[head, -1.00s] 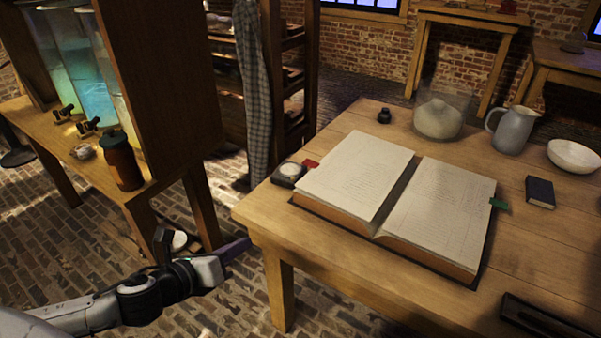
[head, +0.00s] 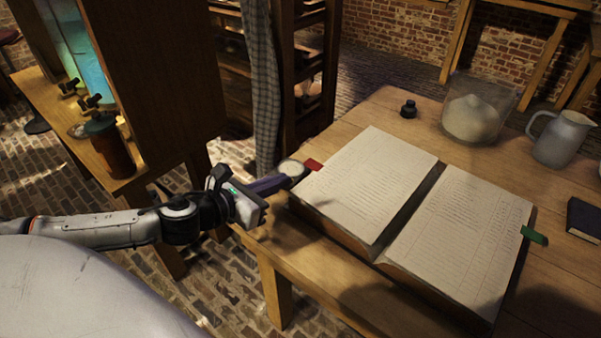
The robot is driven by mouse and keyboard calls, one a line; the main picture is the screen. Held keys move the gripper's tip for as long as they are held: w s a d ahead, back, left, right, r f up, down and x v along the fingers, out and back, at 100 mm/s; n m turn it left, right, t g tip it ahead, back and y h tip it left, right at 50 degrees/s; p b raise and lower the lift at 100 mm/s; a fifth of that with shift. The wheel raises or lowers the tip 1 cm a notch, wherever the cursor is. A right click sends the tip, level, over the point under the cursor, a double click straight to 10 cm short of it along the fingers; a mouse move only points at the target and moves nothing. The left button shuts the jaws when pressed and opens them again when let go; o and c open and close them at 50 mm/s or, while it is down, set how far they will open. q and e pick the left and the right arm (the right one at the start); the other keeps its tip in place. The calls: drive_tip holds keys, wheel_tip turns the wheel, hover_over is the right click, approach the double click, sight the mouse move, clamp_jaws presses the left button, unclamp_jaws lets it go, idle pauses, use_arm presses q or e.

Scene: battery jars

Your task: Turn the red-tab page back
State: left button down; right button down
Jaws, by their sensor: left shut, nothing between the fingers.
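The open book (head: 365,186) lies on the wooden table, its two written pages facing up. The red tab (head: 313,164) sticks out from the left edge of the left page. The green tab (head: 534,236) sticks out from the right edge of the right page. My left gripper (head: 300,178) is shut and empty, its fingers reaching over the table's left edge, close to the book's left side and just left of the red tab. I cannot tell whether it touches anything. My right gripper is not in view.
An ink bottle (head: 409,109), a glass jar of white powder (head: 474,112), a grey pitcher (head: 563,138) and a dark notebook (head: 584,218) stand behind and right of the book. The table's front strip is clear.

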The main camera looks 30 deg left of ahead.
sight(299, 174)
use_arm(q)
drive_tip(key=shift+x, duration=3.8)
